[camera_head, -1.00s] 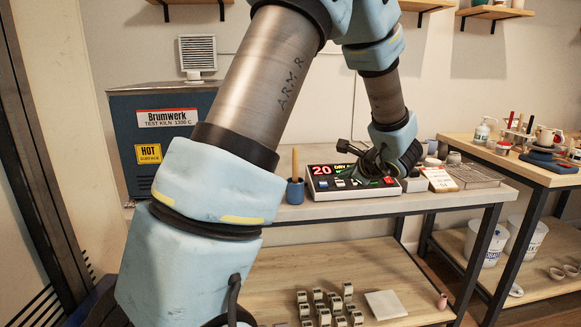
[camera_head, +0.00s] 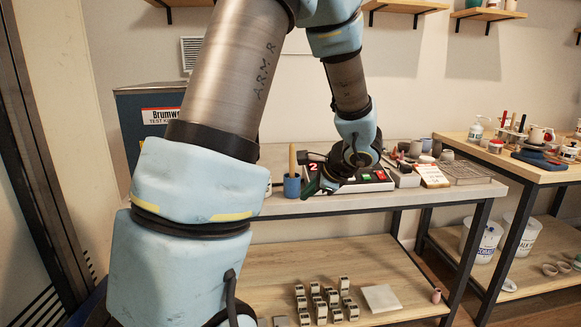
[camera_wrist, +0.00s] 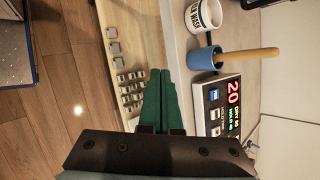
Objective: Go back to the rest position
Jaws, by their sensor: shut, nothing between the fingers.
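My gripper (camera_wrist: 162,80) shows in the wrist view with its two green fingers together and nothing between them. In the head view my gripper (camera_head: 322,187) hangs in front of the control box (camera_head: 375,177) and hides part of it. The control box also shows in the wrist view (camera_wrist: 222,108) to the right of the fingers, with a red "20" on its display. The fingers appear apart from the box, over the front edge of the table.
A blue cup (camera_head: 292,186) with a wooden handle stands left of the box. A white mug (camera_wrist: 203,15) shows beyond it. The kiln (camera_head: 150,125) is behind my arm. Small blocks (camera_head: 325,302) and a white tile (camera_head: 381,298) lie on the lower shelf. A side table (camera_head: 545,172) stands right.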

